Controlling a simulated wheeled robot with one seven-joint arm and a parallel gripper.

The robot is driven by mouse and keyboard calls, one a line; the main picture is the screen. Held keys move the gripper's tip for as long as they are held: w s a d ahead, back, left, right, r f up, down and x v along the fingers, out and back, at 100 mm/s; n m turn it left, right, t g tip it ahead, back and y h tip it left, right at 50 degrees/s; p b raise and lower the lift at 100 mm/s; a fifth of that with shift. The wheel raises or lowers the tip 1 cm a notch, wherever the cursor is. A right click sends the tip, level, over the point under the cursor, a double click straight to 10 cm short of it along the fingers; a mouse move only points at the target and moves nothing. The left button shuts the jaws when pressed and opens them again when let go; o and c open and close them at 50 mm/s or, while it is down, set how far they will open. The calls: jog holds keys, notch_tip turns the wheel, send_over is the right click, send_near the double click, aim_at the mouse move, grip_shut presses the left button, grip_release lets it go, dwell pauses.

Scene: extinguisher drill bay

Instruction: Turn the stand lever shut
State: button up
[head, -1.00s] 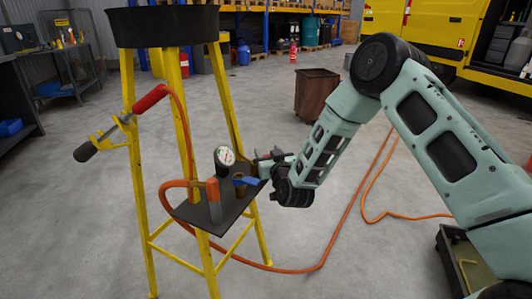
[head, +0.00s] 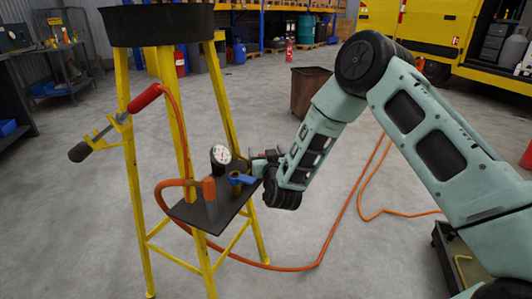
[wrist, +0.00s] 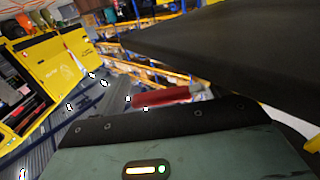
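The yellow stand (head: 133,204) fills the left of the head view, with a dark shelf (head: 232,212) at mid height. On the shelf are a round white-faced gauge (head: 220,155), a grey and orange fitting (head: 209,190) and a small brass part with a blue lever (head: 242,179). My gripper (head: 260,164) is at the shelf's right edge, close beside the blue lever; I cannot tell whether it touches. Its fingers are small and partly hidden. The wrist view shows my gripper's green and black housing below and a large dark surface at upper right, but no lever.
An orange hose (head: 322,255) runs from the stand across the floor. A red-handled nozzle (head: 146,97) hangs at the stand's left. A brown bin (head: 309,92) and a yellow van (head: 433,35) stand behind.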

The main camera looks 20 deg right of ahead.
notch_tip(320, 180, up, 10)
jog(key=p, duration=0.2)
dwell(0.4)
